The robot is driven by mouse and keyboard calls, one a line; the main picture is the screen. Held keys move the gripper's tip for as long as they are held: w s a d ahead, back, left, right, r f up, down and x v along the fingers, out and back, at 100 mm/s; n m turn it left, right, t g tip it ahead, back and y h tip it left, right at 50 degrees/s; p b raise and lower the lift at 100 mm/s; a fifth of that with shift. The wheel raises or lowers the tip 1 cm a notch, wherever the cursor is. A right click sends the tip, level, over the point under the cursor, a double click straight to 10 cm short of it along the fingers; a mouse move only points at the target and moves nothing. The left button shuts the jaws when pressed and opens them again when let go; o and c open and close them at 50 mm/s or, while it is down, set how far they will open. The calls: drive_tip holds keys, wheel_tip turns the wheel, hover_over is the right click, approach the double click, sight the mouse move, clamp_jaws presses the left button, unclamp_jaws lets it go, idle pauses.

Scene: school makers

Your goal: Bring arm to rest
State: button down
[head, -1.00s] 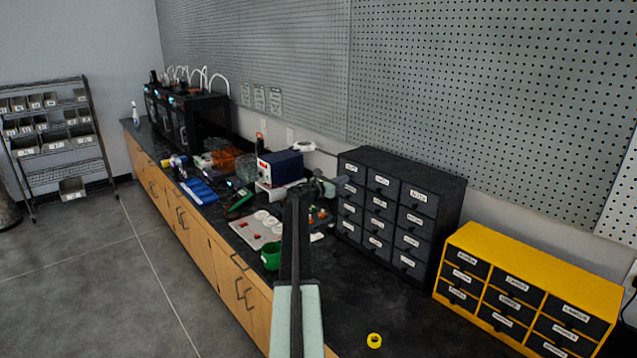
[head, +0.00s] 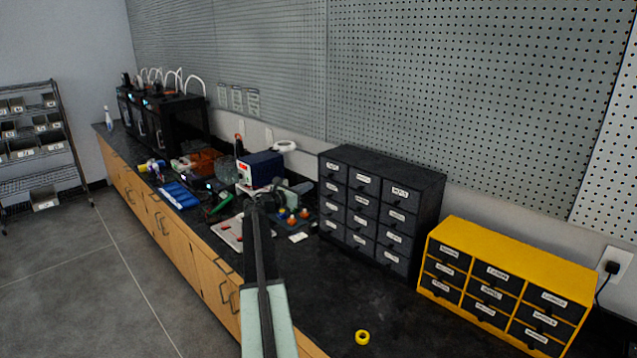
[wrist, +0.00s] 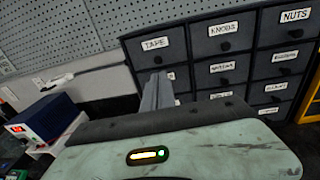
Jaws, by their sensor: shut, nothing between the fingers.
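My arm reaches up from the bottom of the head view over the black counter (head: 395,310). My gripper (head: 304,187) is at its far end, in front of the left side of the dark drawer cabinet (head: 345,158). In the wrist view my gripper (wrist: 157,92) shows as grey fingers shut together with nothing between them. Behind them are the cabinet's labelled drawers (wrist: 222,70), including tape, knobs and nuts. I cannot tell the exact gap between fingers and cabinet.
A yellow drawer cabinet (head: 510,268) stands right of the dark one. A yellow tape roll (head: 362,337) lies on the counter front. A blue power supply (head: 262,168), blue tray (head: 178,196) and black printers (head: 178,118) stand farther left. Floor (head: 80,270) is clear at left.

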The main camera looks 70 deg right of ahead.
drive_tip(key=v, duration=0.3)
drive_tip(key=shift+w+a, duration=0.1)
drive_tip(key=shift+w, duration=0.1)
drive_tip(key=shift+w, duration=0.1)
